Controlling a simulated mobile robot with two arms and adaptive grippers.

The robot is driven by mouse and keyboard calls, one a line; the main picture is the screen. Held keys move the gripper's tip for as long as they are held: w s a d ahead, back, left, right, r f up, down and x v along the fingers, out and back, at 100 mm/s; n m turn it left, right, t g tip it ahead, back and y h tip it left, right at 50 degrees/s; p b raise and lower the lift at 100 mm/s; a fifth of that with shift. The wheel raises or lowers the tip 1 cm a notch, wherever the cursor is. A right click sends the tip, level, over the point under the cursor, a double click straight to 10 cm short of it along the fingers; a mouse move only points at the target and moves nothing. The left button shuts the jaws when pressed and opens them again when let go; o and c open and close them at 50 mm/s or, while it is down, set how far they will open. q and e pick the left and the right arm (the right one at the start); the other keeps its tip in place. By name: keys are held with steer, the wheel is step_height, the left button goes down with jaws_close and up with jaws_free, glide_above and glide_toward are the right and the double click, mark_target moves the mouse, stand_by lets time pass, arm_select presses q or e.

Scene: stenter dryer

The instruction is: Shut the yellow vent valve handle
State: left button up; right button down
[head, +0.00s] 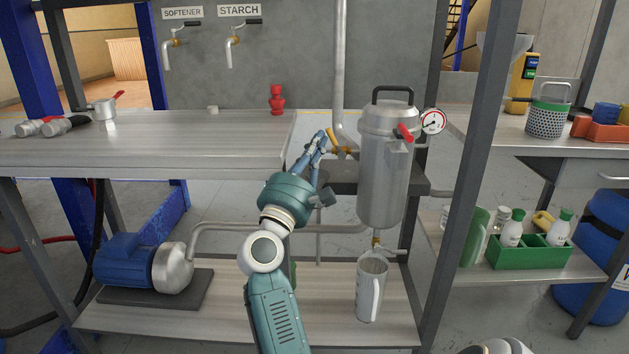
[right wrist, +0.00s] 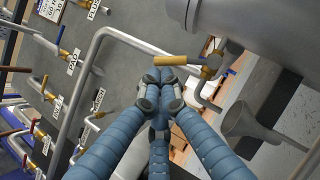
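The yellow vent valve handle (head: 331,136) is a short bar on a brass valve at the left side of the steel vessel (head: 384,170). It stands tilted in the head view. In the right wrist view the yellow handle (right wrist: 172,61) lies across the picture, just beyond the fingertips. My right gripper (head: 321,141) has its blue fingers drawn together beside the handle. In the right wrist view the gripper (right wrist: 158,77) shows its fingertips meeting, with the handle not between them. Whether the tips touch the handle is unclear. My left gripper is not in view.
The vessel has a red handle (head: 404,132) and a gauge (head: 432,122). A vertical pipe (head: 340,70) rises behind the valve. A jug (head: 371,290) stands below the vessel.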

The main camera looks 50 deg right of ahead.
steer(key=shift+s+d+r, duration=0.45)
steer(key=shift+s+r, duration=0.1)
steer(key=shift+r, duration=0.15)
steer(key=shift+s+d+r, duration=0.1)
steer(key=shift+d+r, duration=0.05)
stand_by(0.5)
